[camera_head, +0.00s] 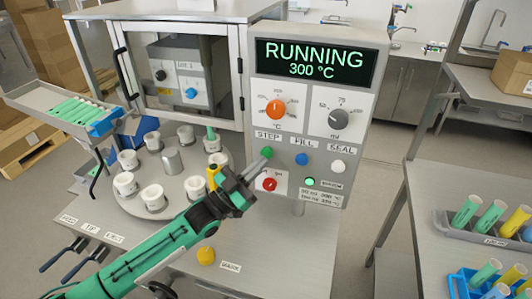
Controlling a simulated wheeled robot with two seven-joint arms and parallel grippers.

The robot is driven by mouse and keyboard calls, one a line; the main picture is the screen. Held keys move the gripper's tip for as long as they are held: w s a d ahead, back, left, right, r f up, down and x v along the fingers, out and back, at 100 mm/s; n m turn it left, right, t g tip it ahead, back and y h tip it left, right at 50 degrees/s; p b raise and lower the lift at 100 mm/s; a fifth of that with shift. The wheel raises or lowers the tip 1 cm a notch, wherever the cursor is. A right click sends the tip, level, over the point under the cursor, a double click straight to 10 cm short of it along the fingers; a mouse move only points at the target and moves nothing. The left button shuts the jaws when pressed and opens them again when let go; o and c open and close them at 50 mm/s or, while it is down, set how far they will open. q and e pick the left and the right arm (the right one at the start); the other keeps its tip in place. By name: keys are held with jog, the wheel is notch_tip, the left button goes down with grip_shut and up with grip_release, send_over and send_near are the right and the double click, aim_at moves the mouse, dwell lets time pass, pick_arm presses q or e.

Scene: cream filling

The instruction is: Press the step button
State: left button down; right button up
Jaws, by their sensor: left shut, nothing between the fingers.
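The green step button (267,152) sits under the STEP label on the machine's grey control panel (325,165). My left gripper (261,161) is shut and empty, with its fingertips at the lower left edge of the green button. I cannot tell whether the fingertips touch the button or stop just short of it. The display (314,61) reads RUNNING, 300 °C. My right gripper is not in view.
A blue FILL button (302,159), a white SEAL button (338,166) and a red button (269,184) are close by. Left of the gripper is a round turntable (130,203) with several white cups. A rack of tubes (480,232) stands at right.

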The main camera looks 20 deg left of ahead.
pick_arm(q)
jog(key=s+p, duration=0.2)
jog(key=s, duration=0.3)
dwell(0.5)
dwell(0.5)
